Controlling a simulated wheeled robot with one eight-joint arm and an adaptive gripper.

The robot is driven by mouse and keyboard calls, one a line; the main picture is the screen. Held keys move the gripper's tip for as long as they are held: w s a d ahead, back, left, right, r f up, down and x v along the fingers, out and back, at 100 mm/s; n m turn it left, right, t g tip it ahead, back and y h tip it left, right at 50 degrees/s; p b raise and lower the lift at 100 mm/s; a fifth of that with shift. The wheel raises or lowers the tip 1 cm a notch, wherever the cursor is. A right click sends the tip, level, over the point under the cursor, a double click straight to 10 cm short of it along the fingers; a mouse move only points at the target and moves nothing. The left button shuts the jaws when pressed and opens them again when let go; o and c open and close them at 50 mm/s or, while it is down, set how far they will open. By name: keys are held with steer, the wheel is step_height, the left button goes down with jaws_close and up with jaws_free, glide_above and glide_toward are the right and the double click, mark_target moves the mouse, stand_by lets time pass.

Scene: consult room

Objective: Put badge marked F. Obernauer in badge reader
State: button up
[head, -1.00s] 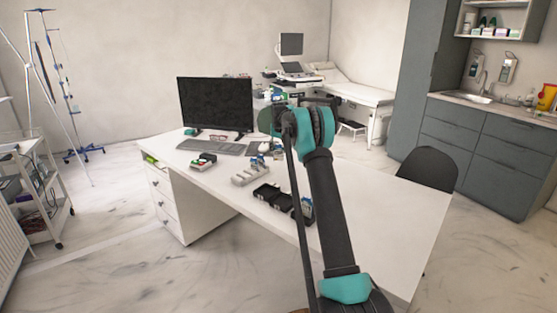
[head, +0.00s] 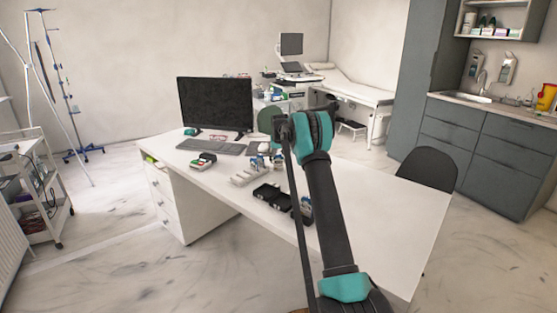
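No badge can be told apart and no name can be read at this size. A light grey holder (head: 247,177) stands on the desk, with small blue and white items (head: 258,163) at its back right. A small black, green and red item (head: 203,161) lies left of it. I cannot tell which of these, if any, is the badge reader. My arm reaches up over the desk, and its teal joint hides part of the desk behind it. My gripper cannot be made out; it is hidden behind the arm or out of frame.
The white desk (head: 385,215) carries a monitor (head: 215,103), a keyboard (head: 218,147) and black open trays (head: 272,194) near its front edge. Its right part is clear. A dark chair (head: 428,168) stands at the right, a trolley (head: 38,185) at the left.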

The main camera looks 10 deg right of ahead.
steer(key=shift+o, duration=1)
steer(key=shift+r, duration=0.15)
